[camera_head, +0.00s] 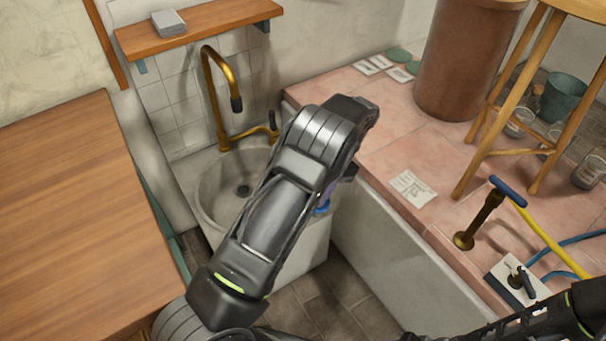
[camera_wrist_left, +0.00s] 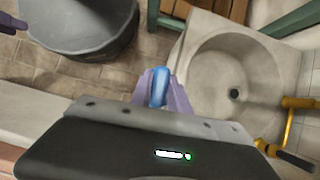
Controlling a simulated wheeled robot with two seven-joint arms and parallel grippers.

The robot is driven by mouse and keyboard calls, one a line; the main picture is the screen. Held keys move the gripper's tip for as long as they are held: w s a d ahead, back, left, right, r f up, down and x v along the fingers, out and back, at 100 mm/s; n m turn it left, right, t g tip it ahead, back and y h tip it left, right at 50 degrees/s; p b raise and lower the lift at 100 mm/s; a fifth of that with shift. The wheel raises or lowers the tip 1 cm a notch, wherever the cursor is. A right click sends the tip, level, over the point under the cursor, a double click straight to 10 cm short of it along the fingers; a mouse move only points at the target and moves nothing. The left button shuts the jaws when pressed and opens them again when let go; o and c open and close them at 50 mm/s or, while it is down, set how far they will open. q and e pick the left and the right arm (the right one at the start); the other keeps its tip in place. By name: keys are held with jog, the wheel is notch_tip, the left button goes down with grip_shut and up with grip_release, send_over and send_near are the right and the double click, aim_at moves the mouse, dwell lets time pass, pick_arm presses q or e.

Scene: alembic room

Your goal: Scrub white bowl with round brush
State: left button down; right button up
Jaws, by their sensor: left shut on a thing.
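My left gripper (camera_wrist_left: 160,92) has purple fingers and is shut on a small blue thing (camera_wrist_left: 160,86), which may be the round brush's handle; no bristles show. The blue thing (camera_head: 323,209) also peeks out behind my left forearm in the head view, near the sink's right front edge. The forearm hides most of that gripper there. I cannot make out a white bowl in either view. A purple tip (camera_wrist_left: 12,22) at the left edge of the wrist view may be my right gripper; its jaws cannot be judged. My right arm lies at the lower right of the head view.
The stone sink (camera_head: 215,190) with a brass tap (camera_head: 215,95) stands empty left of the forearm. A wooden counter (camera_head: 80,210) is at left. A pink tiled ledge (camera_head: 385,130) at right holds a brown cylinder (camera_head: 460,60), a stool (camera_head: 480,150) and a blue-handled valve (camera_head: 485,215).

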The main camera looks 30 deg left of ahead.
pick_arm(q)
jog(key=shift+s+d+r+n+p, duration=0.15)
jog(key=shift+d+r+n+p, duration=0.2)
jog(key=shift+r, duration=0.2)
jog(key=shift+s+d+r+n+p, duration=0.15)
jog(key=shift+d+r+p, duration=0.05)
jog(key=shift+d+r, duration=0.25)
jog(key=shift+d+h, duration=0.2)
jog(key=shift+h, duration=0.1)
jog(key=s+d+r+n+h+p, duration=0.1)
jog(key=s+d+r+n+p, duration=0.1)
jog(key=d+r+n+p, duration=0.1)
jog(key=shift+d+r+n+h+p, duration=0.4)
jog(key=shift+d+r+p, duration=0.4)
jog(key=shift+d, duration=0.4)
pick_arm(e)
notch_tip(320, 180, up, 7)
jog(key=shift+d+f, duration=0.2)
jog(key=shift+d, duration=0.2)
pick_arm(q)
jog(key=shift+s+r, duration=0.1)
pick_arm(e)
jog(key=shift+c, duration=0.8)
